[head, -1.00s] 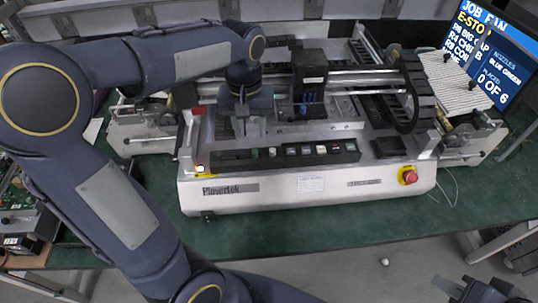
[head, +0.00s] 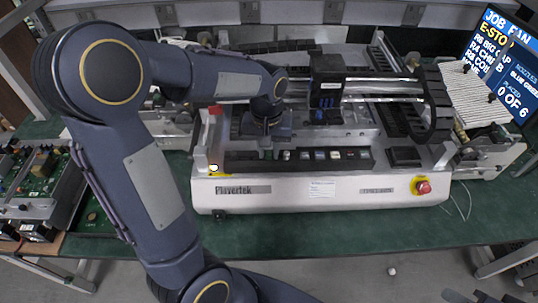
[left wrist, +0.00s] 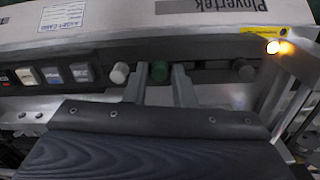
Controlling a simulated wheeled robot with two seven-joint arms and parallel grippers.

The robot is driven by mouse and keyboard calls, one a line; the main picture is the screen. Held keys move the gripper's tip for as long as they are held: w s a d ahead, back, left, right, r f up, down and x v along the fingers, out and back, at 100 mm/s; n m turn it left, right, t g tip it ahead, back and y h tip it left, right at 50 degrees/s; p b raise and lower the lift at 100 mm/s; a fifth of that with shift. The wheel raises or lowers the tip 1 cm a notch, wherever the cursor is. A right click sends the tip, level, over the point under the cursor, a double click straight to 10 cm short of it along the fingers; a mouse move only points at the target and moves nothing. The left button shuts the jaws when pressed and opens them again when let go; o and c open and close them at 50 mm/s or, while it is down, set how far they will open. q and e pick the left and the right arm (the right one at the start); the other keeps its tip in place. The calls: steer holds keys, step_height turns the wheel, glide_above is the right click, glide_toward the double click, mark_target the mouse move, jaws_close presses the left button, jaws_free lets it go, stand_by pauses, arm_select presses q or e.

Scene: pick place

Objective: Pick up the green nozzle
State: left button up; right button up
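The green nozzle (left wrist: 158,72) stands in the dark tool rack (left wrist: 205,72) on the front of the machine. In the left wrist view my left gripper (left wrist: 158,85) is open, with one finger on each side of the green nozzle. Gaps seem to show between nozzle and fingers. A whitish nozzle (left wrist: 120,73) sits just left of the left finger. In the head view the left gripper (head: 267,147) is at the rack and mostly hides the green nozzle. Only dark scraps of my right gripper (head: 455,297) show at the bottom right edge.
The white Plovertek machine (head: 290,200) has a gantry head (head: 327,90) behind the rack and a red stop button (head: 423,187) at right front. A dark knob (left wrist: 244,69) sits right of the fingers. A circuit board case (head: 45,190) stands at left. The green table (head: 300,232) is clear in front.

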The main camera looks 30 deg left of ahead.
arm_select(q)
jaws_close()
steer(key=shift+r, duration=0.15)
